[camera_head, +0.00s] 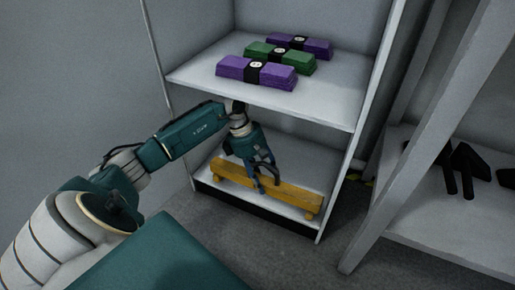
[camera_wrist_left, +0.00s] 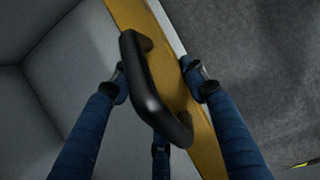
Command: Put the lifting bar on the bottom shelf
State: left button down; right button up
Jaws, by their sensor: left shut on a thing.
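The lifting bar (camera_head: 293,194) is a long yellow beam with a black handle (camera_head: 270,174). In the head view it lies lengthwise at the bottom shelf (camera_head: 238,194) of the white rack, close to the front edge. My left gripper (camera_head: 257,180) reaches in below the upper shelf and is shut on the bar's handle. In the left wrist view the black handle (camera_wrist_left: 150,95) lies between the blue fingers, with the yellow beam behind it. I cannot tell whether the bar's full weight rests on the shelf. My right gripper is out of view.
The upper shelf (camera_head: 205,80) just above my left arm holds two purple bundles (camera_head: 242,70) and a green bundle (camera_head: 274,52). The rack's right side panel (camera_head: 345,165) stands close to the bar's end. Another rack (camera_head: 440,210) with black items stands at the right.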

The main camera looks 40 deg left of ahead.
pick_arm(q)
jog(key=w, duration=0.1)
jog(key=w+b, duration=0.1)
jog(key=w, duration=0.1)
jog(key=shift+w+a+r, duration=0.1)
jog(key=shift+w+a, duration=0.2)
jog(key=shift+a, duration=0.1)
jog(key=shift+w+a+b, duration=0.1)
jog(key=shift+w+b, duration=0.45)
jog(key=shift+b, duration=0.15)
jog(key=w+b, duration=0.1)
jog(key=b, duration=0.1)
jog(key=w+f+b, duration=0.1)
jog(key=shift+w+a, duration=0.35)
jog(key=shift+f, duration=0.25)
jog(key=c, duration=0.9)
grip_release()
jog(key=shift+s+f, duration=0.1)
jog(key=shift+s, duration=0.1)
jog(key=shift+c, duration=0.2)
